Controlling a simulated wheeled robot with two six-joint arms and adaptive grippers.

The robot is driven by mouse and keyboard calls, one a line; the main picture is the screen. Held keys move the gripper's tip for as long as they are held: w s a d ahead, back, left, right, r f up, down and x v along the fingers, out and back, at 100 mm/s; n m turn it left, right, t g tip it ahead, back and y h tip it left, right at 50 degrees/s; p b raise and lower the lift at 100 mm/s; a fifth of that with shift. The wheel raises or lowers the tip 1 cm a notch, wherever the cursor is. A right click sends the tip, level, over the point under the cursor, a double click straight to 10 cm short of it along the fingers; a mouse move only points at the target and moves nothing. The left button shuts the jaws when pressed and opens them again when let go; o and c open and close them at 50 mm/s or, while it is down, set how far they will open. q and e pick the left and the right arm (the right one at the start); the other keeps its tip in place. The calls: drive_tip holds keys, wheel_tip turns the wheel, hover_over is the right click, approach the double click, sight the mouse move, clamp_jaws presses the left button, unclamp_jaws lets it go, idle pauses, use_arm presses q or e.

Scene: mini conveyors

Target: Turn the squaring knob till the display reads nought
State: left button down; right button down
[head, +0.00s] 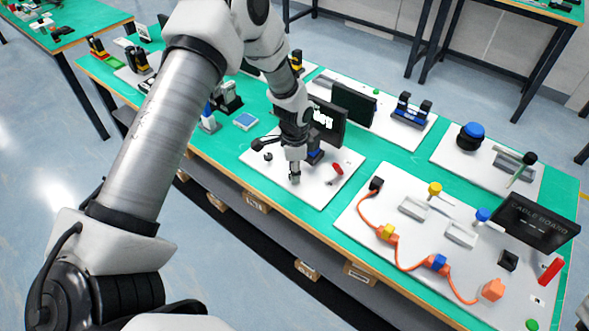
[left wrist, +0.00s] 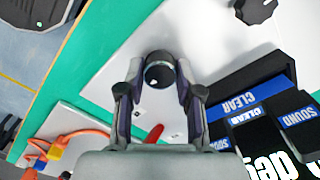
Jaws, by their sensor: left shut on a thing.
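My left gripper (head: 294,176) points down over the white board (head: 262,172) in the middle of the bench. In the left wrist view its two fingers are shut on a small round dark knob (left wrist: 160,72), one finger on each side. In the head view the gripper hides most of the knob. The black display (head: 328,122) stands behind the gripper, partly covered by my arm; its white characters are too small and cut off to read. It also shows in the left wrist view (left wrist: 262,158), upside down, with "deg" in part. My right gripper is not in view.
A red lever (head: 337,169) stands right of the gripper. A black knob (head: 257,145) is to its left. Blue-labelled blocks (left wrist: 240,108) lie near the display. The cable board (head: 400,206) with orange cable is on the right. Green bench top (head: 215,150) is bare at the left.

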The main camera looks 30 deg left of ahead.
use_arm(q)
drive_tip(key=c, duration=0.8)
unclamp_jaws()
drive_tip(key=shift+o, duration=0.2)
wheel_tip(320, 180, up, 12)
